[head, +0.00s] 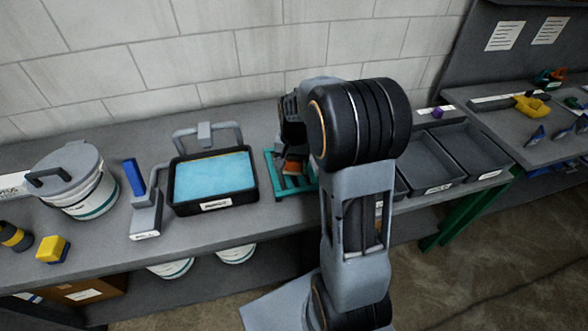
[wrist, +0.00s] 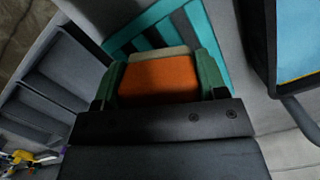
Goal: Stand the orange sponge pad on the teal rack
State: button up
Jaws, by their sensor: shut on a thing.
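The orange sponge pad (wrist: 160,78), with a pale beige edge, sits between the green-padded fingers of my gripper (wrist: 160,72), which is shut on it. In the head view a small part of the orange pad (head: 293,167) shows below my gripper (head: 291,157), partly hidden by my arm. The teal rack (head: 282,188) stands on the bench under the gripper, and its slats (wrist: 150,35) show behind the pad in the wrist view. The pad is at or just above the rack; I cannot tell whether they touch.
A black tray of blue liquid (head: 180,207) stands just left of the rack. Grey bins (head: 432,187) stand to the right. A white bucket (head: 85,200), a blue-handled tool (head: 146,215) and a yellow block (head: 52,250) are further left. A block wall (head: 150,60) is behind.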

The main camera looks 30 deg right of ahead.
aim_at(294, 178)
jog(key=shift+w+d+f, duration=0.3)
jog(key=shift+w+f, duration=0.05)
jog(key=shift+f, duration=0.25)
jog(key=shift+w+d+f, duration=0.25)
jog(key=shift+w+f, duration=0.1)
jog(key=shift+f, duration=1.75)
jog(key=shift+f, duration=0.1)
jog(key=shift+f, duration=0.15)
jog(key=o, duration=0.8)
jog(key=shift+o, duration=0.2)
